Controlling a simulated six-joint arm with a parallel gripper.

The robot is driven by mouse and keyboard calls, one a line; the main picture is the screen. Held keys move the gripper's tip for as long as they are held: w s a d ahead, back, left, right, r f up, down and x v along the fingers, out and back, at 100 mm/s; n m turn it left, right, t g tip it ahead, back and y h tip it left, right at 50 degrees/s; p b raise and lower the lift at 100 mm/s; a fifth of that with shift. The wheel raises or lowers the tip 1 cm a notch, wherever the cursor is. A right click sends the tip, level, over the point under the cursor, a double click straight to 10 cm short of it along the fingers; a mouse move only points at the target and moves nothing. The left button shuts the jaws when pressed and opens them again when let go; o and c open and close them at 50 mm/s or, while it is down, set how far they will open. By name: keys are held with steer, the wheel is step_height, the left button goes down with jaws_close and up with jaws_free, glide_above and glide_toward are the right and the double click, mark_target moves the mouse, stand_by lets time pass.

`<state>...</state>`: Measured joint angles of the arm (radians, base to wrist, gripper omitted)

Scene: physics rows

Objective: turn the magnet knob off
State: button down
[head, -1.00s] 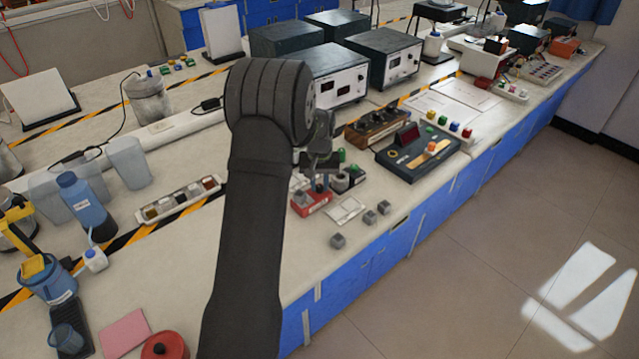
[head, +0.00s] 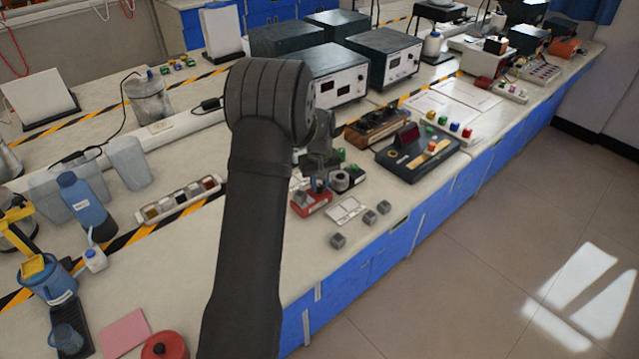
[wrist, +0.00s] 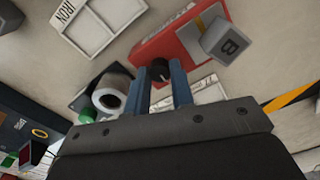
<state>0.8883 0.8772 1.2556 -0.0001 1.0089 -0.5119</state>
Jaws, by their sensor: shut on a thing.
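The red magnet box (wrist: 190,38) stands on the bench, and it also shows in the head view (head: 314,206) below my gripper. Its small black knob (wrist: 159,70) sits between the two blue fingers of my gripper (wrist: 163,80) in the wrist view. My gripper is shut on the knob, and the fingers partly hide it. The direction the knob points cannot be made out. A grey cube marked B (wrist: 224,42) rests by a metal plate at the box's other end. In the head view the fingertips are small and partly hidden.
A white tray labelled IRON (wrist: 88,30) lies beside the box. A round white-and-dark part (wrist: 108,98) and a green piece (wrist: 87,115) stand close to my gripper. Loose grey cubes (head: 369,217) lie near the bench's front edge. A dark panel (head: 415,160) stands to the right.

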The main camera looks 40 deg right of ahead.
mark_target(320, 187)
steer(key=c, duration=1.2)
jaws_free()
steer(key=shift+c, duration=0.2)
step_height(320, 187, up, 17)
steer(key=shift+r, duration=0.2)
step_height(320, 187, down, 18)
steer(key=shift+r, duration=0.25)
